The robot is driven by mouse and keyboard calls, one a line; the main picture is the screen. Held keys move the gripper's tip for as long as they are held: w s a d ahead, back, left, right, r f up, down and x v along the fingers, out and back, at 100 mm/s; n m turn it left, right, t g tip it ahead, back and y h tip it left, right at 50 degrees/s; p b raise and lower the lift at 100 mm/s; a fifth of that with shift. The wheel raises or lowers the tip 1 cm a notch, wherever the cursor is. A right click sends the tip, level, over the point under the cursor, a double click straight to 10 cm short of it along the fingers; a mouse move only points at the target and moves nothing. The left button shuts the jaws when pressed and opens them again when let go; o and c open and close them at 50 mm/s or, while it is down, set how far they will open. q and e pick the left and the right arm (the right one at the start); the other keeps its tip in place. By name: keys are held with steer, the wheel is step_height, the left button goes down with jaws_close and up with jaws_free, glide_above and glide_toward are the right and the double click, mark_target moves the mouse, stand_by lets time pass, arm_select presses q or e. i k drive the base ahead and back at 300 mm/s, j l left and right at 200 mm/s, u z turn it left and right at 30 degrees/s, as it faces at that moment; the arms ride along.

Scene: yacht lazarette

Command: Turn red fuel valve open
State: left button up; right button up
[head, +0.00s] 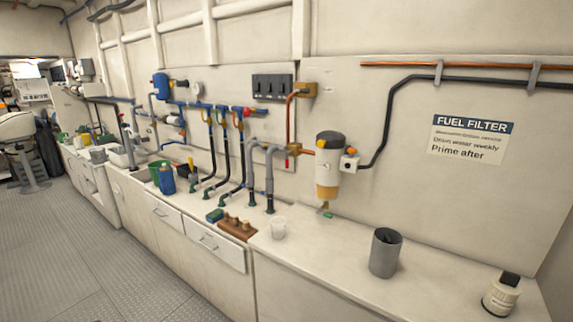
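A red valve handle (287,161) hangs below a brass fitting (294,149) on the copper fuel pipe, just left of the fuel filter. The handle looks to point downward, but it is small, and I cannot tell how the valve is set. The fuel filter (327,168) has a pale bowl with an amber lower part and is fixed to the wall. A round red knob (247,112) sits on the blue manifold further left. Neither of my grippers is in view.
A white counter (335,253) runs along the wall. A fuel filter sign (470,138) hangs at right. Grey floor (60,260) is clear.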

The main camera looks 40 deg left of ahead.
mark_target(288, 159)
steer(key=u, duration=1.2)
